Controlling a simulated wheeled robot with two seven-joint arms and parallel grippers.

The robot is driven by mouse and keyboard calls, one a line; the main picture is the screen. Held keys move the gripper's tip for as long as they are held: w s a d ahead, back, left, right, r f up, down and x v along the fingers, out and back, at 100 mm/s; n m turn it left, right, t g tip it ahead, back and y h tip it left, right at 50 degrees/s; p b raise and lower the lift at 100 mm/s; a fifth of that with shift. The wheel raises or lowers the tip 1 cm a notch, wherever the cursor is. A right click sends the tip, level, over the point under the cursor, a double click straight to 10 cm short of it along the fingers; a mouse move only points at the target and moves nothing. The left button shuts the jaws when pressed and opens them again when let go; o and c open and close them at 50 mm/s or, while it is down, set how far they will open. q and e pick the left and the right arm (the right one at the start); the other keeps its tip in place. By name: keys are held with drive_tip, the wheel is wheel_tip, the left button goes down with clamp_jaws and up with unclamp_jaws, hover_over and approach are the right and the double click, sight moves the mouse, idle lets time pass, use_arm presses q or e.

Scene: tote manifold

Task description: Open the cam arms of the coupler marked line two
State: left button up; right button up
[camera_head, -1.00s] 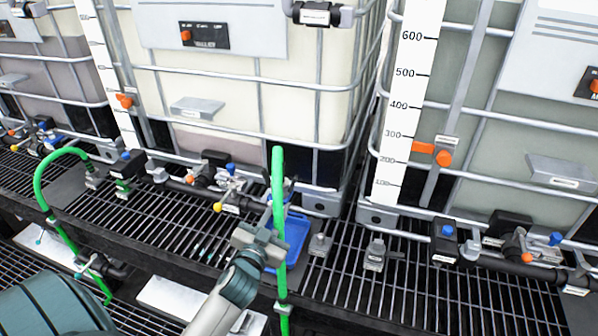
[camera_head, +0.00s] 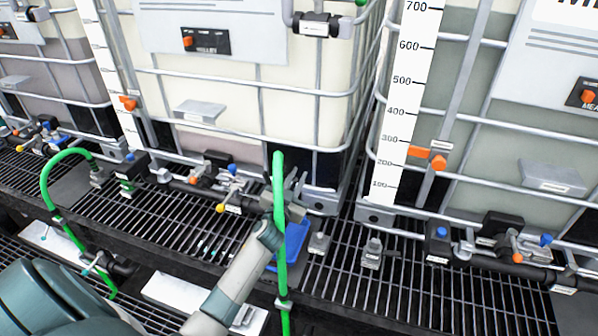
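My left arm reaches up from the bottom, and my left gripper (camera_head: 294,188) is beside the top of an upright green hose (camera_head: 279,215), near the pipework below the middle tank. Its fingers appear spread, with no object visible between them. The hose passes in front of part of the gripper. Couplers and their cam arms behind it are mostly hidden, and the small labels are too blurred to tell which is marked line two. A small valve with a blue handle (camera_head: 233,170) and a yellow knob (camera_head: 220,208) is left of the gripper. My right gripper is not in view.
A blue tray (camera_head: 296,240) lies on the black grating (camera_head: 425,290) under the gripper. Small metal fittings (camera_head: 319,243) and (camera_head: 372,253) stand to its right. Another green hose (camera_head: 45,185) loops at the left. Caged tanks (camera_head: 250,90) stand behind.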

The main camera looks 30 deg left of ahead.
use_arm(q)
drive_tip(key=shift+x, duration=0.8)
drive_tip(key=shift+c, duration=0.5)
clamp_jaws()
